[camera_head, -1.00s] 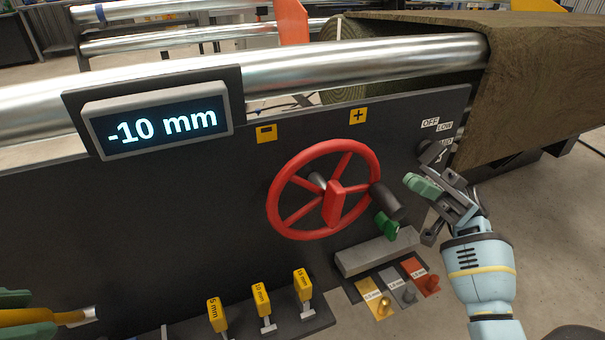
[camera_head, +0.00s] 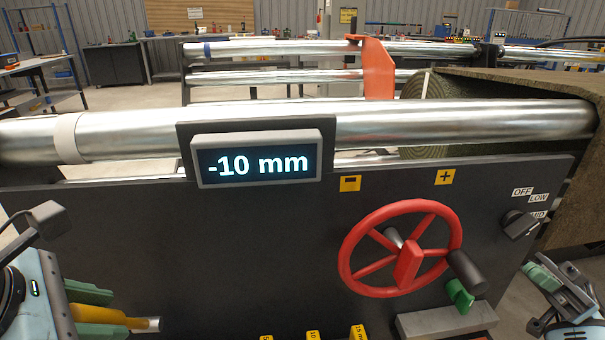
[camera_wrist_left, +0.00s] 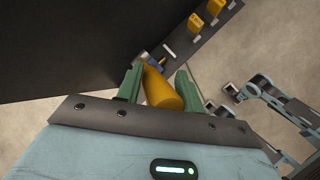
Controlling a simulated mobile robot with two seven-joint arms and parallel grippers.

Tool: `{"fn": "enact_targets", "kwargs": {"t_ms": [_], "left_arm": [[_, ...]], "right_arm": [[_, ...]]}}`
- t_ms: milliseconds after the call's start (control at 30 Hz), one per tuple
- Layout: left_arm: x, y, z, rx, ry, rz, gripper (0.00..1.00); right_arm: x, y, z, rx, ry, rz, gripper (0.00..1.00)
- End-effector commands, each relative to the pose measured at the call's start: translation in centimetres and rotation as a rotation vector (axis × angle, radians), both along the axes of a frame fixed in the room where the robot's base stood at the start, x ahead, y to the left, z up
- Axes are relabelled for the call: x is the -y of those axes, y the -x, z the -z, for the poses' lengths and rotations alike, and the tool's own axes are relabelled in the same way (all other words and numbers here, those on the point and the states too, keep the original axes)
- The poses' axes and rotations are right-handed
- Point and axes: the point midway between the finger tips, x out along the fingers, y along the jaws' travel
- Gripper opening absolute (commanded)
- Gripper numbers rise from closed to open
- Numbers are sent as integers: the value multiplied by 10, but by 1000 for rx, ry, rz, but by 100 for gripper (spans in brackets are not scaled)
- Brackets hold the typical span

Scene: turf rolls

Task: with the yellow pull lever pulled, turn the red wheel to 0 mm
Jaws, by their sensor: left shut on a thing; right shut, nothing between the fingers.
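The red wheel (camera_head: 407,262) is on the dark front panel, with a dark handle knob (camera_head: 466,271) at its right. The display (camera_head: 262,164) above it reads -10 mm. My left gripper (camera_head: 92,308) is at the lower left, shut on the yellow pull lever (camera_head: 100,317). The left wrist view shows the lever (camera_wrist_left: 160,90) between the green fingers. My right gripper (camera_head: 545,284) is shut and empty at the lower right, apart from the wheel.
A minus label (camera_head: 350,184) and a plus label (camera_head: 445,177) sit above the wheel. A rotary switch (camera_head: 520,224) with OFF, LOW and MID labels is to its right. A grey ledge (camera_head: 446,322) and a green part (camera_head: 459,294) lie below the wheel.

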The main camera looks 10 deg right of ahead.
Motion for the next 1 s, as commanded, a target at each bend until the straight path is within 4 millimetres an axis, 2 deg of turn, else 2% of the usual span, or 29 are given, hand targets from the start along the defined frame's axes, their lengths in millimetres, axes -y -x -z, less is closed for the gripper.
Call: {"fn": "enact_targets", "kwargs": {"t_ms": [33, 267, 1000], "left_arm": [[5, 6, 8, -29, 4, 17, 0], [5, 6, 7, -29, 4, 17, 0], [5, 6, 8, -30, 3, 17, 0]], "right_arm": [[0, 0, 0, 0, 0, 0, 0], [0, 2, 1, -1, -1, 1, 0], [0, 49, 0, -1, 0, 0, 0]]}}
